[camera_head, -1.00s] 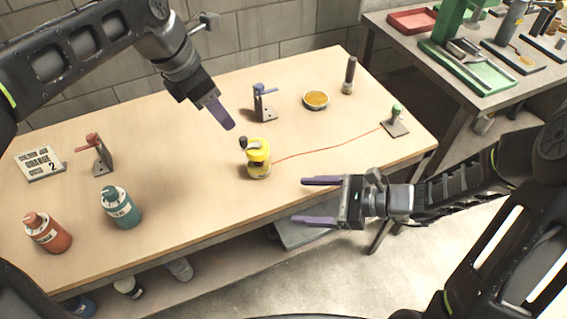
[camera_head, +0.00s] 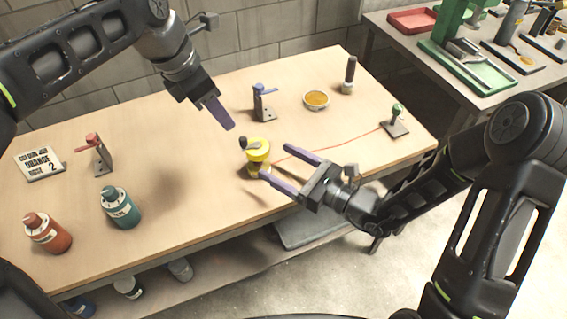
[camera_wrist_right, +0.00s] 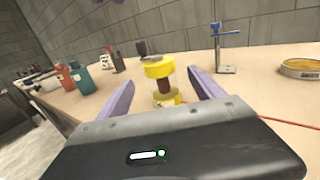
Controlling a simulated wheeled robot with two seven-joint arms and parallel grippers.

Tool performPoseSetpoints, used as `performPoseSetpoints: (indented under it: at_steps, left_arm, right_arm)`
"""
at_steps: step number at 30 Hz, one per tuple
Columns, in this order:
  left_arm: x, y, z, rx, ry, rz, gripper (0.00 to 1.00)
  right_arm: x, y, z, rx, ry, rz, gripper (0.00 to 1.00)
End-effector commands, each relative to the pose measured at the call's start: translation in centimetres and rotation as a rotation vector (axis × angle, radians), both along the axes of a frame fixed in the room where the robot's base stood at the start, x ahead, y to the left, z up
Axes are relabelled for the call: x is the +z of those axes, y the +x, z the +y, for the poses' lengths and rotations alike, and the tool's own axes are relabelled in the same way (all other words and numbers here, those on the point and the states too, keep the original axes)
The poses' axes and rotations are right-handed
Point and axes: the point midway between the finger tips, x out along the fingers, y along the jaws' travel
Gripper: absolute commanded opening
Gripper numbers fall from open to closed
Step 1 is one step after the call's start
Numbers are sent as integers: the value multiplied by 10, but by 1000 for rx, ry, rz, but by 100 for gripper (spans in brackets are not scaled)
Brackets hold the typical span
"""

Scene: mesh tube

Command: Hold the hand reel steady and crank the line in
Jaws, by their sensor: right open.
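The yellow hand reel (camera_head: 257,150) stands upright near the front middle of the table, with a dark crank knob (camera_head: 243,143) on top. Its red line (camera_head: 350,143) runs right to a small stand with a green knob (camera_head: 397,110). In the right wrist view the reel (camera_wrist_right: 159,70) lies ahead, between the open fingers. My right gripper (camera_head: 276,167) is open, its fingers pointing at the reel and close to its right side; contact cannot be told. My left gripper (camera_head: 222,118) hangs above and left of the reel, apart from it; its finger gap is not clear.
A blue-handled stand (camera_head: 263,105), an orange-filled dish (camera_head: 316,100) and a dark upright cylinder (camera_head: 349,75) stand behind the reel. Teal (camera_head: 121,207) and orange (camera_head: 47,232) bottles, a red-handled stand (camera_head: 101,155) and a sign (camera_head: 40,163) are at left. A second table (camera_head: 400,45) stands back right.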

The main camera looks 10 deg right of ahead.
Motion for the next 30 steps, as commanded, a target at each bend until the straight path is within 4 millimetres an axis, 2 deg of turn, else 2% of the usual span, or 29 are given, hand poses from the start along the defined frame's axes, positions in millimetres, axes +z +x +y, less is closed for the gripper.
performPoseSetpoints:
  at_steps: [16, 27, 30]
  left_arm:
    - [0, 0, 0, 0, 0, 0, 36]
    - [0, 0, 0, 0, 0, 0, 36]
    - [0, 0, 0, 0, 0, 0, 36]
  right_arm:
    - [0, 44, 52, 2, -1, 0, 77]
    - [0, 49, 57, 1, 0, 0, 77]
    - [0, 49, 56, 1, 0, 0, 70]
